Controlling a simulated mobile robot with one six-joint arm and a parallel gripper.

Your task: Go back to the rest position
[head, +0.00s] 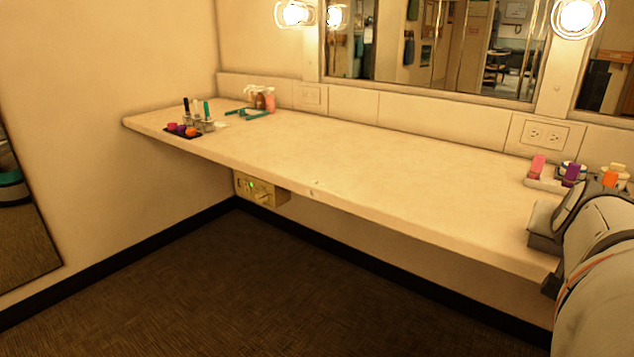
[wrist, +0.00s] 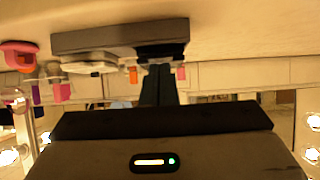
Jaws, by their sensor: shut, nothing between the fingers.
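My gripper (wrist: 160,75) shows in the wrist view, its dark fingers together with nothing seen between them. The wrist picture looks upside down, with the counter at the top. In the head view my arm comes in at the lower right, over the right end of the pale counter (head: 340,165). The fingertips cannot be made out there. In the wrist view a dark grey block (wrist: 100,38) lies at the counter near the fingers. I cannot tell whether they touch.
A white tray (head: 542,184) with a pink bottle (head: 538,165) and a purple one (head: 572,173) stands near my arm. A dark tray (head: 182,133) and spray bottles (head: 269,99) are at the far left. The counter's middle is clear. Mirrors (head: 460,50) line the wall.

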